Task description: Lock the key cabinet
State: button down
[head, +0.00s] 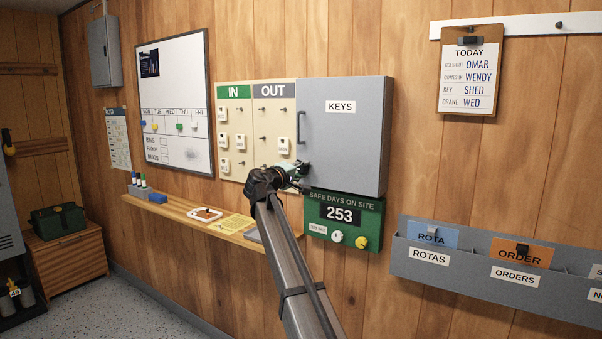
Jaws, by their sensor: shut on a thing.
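The grey key cabinet (352,145) hangs on the wood-panelled wall. Its door, labelled KEYS, looks closed. A dark handle (301,128) is on the left part of the door. My gripper (302,170) is at the cabinet's lower left, just below the handle. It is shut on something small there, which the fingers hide. I cannot tell whether that is a key or the lock itself. The lock is also hidden behind my gripper.
The green safe-days board (370,212) hangs just under the cabinet. The IN/OUT tag board (240,140) is directly left. A wooden shelf (150,208) with pens and papers runs below my gripper. A grey rack (440,270) is at the lower right.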

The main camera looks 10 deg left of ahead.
jog(key=c, duration=0.8)
grip_release()
jog(key=shift+s, duration=0.1)
jog(key=v, duration=1.1)
jog(key=shift+s+a, duration=0.25)
jog(key=shift+s, duration=0.05)
